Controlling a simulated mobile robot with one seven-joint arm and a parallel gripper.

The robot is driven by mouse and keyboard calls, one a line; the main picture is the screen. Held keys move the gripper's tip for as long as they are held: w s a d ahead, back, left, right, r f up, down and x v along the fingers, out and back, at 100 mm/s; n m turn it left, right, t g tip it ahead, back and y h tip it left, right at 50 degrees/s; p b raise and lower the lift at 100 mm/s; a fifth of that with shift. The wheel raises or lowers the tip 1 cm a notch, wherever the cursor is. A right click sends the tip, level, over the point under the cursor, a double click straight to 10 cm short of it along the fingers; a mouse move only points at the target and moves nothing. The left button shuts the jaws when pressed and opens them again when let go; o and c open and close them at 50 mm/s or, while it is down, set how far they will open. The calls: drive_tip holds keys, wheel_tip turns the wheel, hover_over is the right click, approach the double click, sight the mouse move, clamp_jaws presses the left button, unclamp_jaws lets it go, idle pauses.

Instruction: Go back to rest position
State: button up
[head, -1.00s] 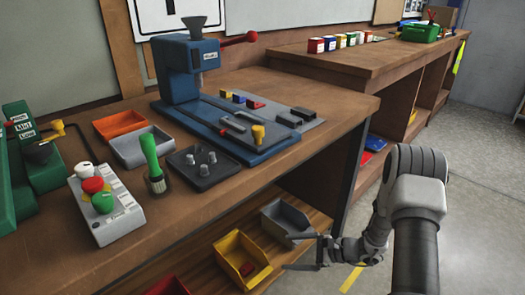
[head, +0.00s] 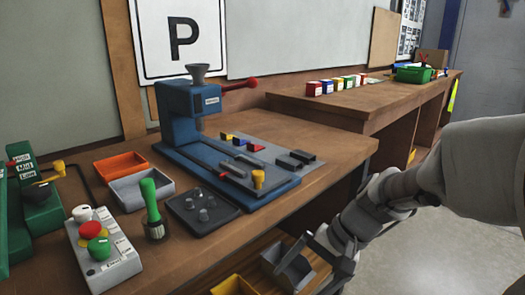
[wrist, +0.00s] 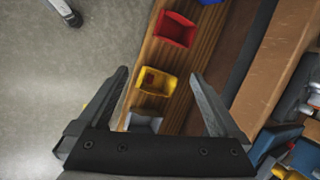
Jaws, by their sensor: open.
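My gripper (head: 312,262) is at the lower right of the head view, in front of the workbench and close to the grey bin (head: 288,266) on the lower shelf. In the wrist view, my gripper (wrist: 160,74) has its two fingers spread wide, with nothing held between them. The grey bin (wrist: 143,122) is partly hidden behind the gripper body.
The workbench carries a blue press (head: 178,112), a control box (head: 103,247), a green brush (head: 150,205) and trays. A red bin (wrist: 174,30) stands on the wooden shelf. Open grey floor (wrist: 75,90) lies left in the wrist view.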

drive_tip(key=s+d+r+n+t+h, duration=0.55)
drive_tip(key=s+r, duration=0.25)
drive_tip(key=s, duration=0.3)
wheel_tip(320, 180, up, 25)
drive_tip(key=p, duration=2.4)
drive_tip(key=shift+d+p, duration=0.3)
drive_tip(key=shift+d, duration=0.15)
drive_tip(key=shift+g+h, duration=0.25)
